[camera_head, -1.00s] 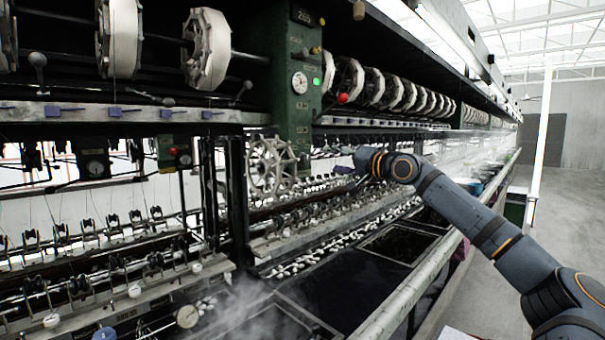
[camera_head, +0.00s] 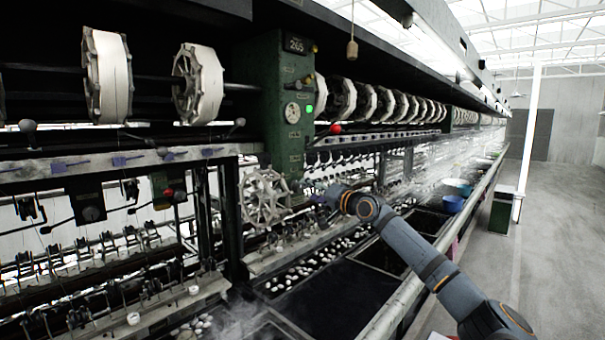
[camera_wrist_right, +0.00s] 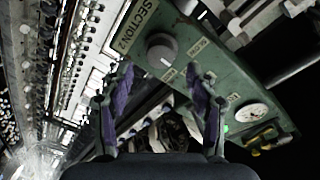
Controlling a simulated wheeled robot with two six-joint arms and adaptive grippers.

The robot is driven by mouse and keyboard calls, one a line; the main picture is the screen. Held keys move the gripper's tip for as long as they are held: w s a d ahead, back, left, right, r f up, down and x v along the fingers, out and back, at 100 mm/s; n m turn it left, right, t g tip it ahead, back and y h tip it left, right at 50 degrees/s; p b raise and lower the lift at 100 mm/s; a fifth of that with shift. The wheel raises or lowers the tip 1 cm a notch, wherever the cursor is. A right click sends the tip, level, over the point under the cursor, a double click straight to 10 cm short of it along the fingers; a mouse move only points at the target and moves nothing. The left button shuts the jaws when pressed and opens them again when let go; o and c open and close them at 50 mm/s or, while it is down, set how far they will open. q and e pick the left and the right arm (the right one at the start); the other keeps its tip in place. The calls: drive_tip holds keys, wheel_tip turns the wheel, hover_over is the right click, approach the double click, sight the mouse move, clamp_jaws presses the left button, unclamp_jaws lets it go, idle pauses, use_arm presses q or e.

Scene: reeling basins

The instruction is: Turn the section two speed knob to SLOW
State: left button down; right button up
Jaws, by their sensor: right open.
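The speed knob (camera_wrist_right: 161,50), round and grey, sits on a green panel (camera_wrist_right: 200,62) under a "SECTION 2" label in the right wrist view. Small labels lie around it, too blurred to read surely. My right gripper (camera_wrist_right: 160,92) is open and empty, its purple-padded fingers apart. The knob shows beyond the fingertips, between them in the picture, with no visible contact. In the head view my right gripper (camera_head: 318,199) is small beside the lower part of the green column (camera_head: 270,140); I cannot make out the knob there. My left gripper is not in view.
A spoked wheel (camera_head: 265,198) stands just left of my right gripper. A red ball-ended lever (camera_head: 336,129) and a round gauge (camera_head: 292,112) are above. A white gauge (camera_wrist_right: 252,112) shows on the panel.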

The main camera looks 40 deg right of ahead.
sight(301, 188)
drive_tip(key=w+p, duration=0.2)
drive_tip(key=w, duration=0.1)
drive_tip(key=shift+w+a+r, duration=0.1)
drive_tip(key=shift+w, duration=0.05)
drive_tip(key=shift+w+a+f, duration=0.1)
drive_tip(key=shift+w+f, duration=0.15)
drive_tip(key=shift+w, duration=0.3)
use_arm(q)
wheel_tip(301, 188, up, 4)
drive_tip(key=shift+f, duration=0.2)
use_arm(e)
drive_tip(key=shift+s, duration=0.1)
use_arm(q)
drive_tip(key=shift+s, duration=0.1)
use_arm(e)
drive_tip(key=shift+s+r, duration=0.1)
drive_tip(key=shift+s, duration=0.05)
drive_tip(key=c, duration=1.2)
drive_tip(key=shift+o, duration=0.2)
